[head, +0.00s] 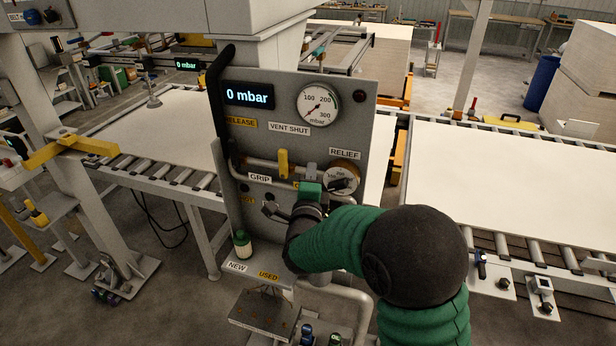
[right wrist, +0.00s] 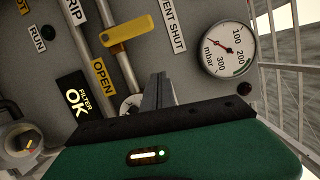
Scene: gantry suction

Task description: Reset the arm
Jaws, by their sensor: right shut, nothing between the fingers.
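My right gripper (head: 311,170) is in front of the grey control panel (head: 352,118), with its green and black arm coming from the lower right. Its fingers also show in the right wrist view (right wrist: 158,90), shut with nothing between them. A yellow valve handle (head: 283,163) stands upright on the panel's pipe, left of the gripper and apart from it. It also shows in the right wrist view (right wrist: 128,32). A dial knob (head: 343,178) under the RELIEF label is to the gripper's right. My left gripper is not in view.
The display (head: 249,95) reads 0 mbar beside a round gauge (head: 318,105). A shelf labelled NEW and USED (head: 252,270) juts out below, with a green-topped jar (head: 242,243). Roller conveyors with pale boards (head: 510,175) lie on both sides.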

